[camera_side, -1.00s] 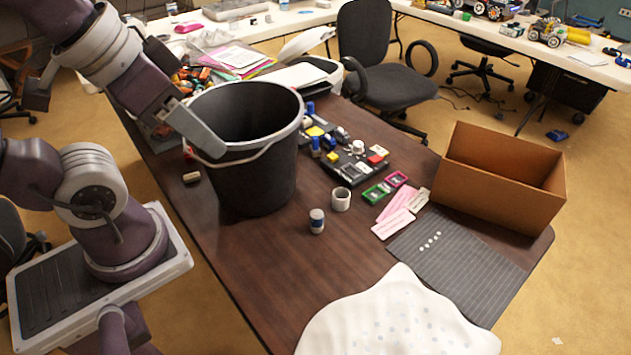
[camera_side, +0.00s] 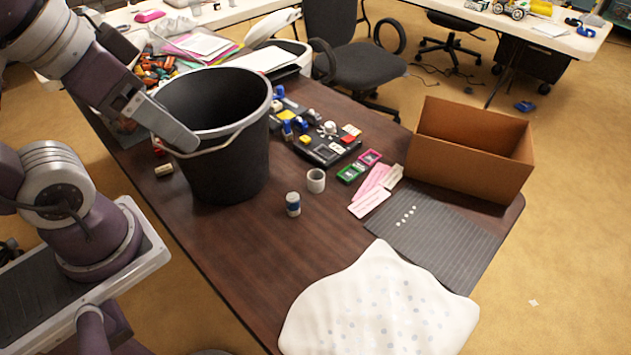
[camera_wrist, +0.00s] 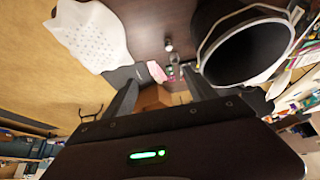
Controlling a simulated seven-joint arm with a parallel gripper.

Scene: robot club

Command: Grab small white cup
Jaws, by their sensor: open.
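The small white cup (camera_side: 316,181) stands upright on the dark wooden table, right of the black bucket (camera_side: 226,165). My gripper (camera_side: 186,142) is in front of the bucket's left side in the side view, well away from the cup. In the wrist view my gripper (camera_wrist: 160,97) is open, its two fingers wide apart with nothing held. The cup is too small there to tell apart surely from the can near the picture's top middle.
A brown open box (camera_side: 465,165) stands at the table's right end beside a dark striped mat (camera_side: 440,240). A white spotted cloth (camera_side: 375,310) covers the front edge. Bare wood lies in front of the can.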

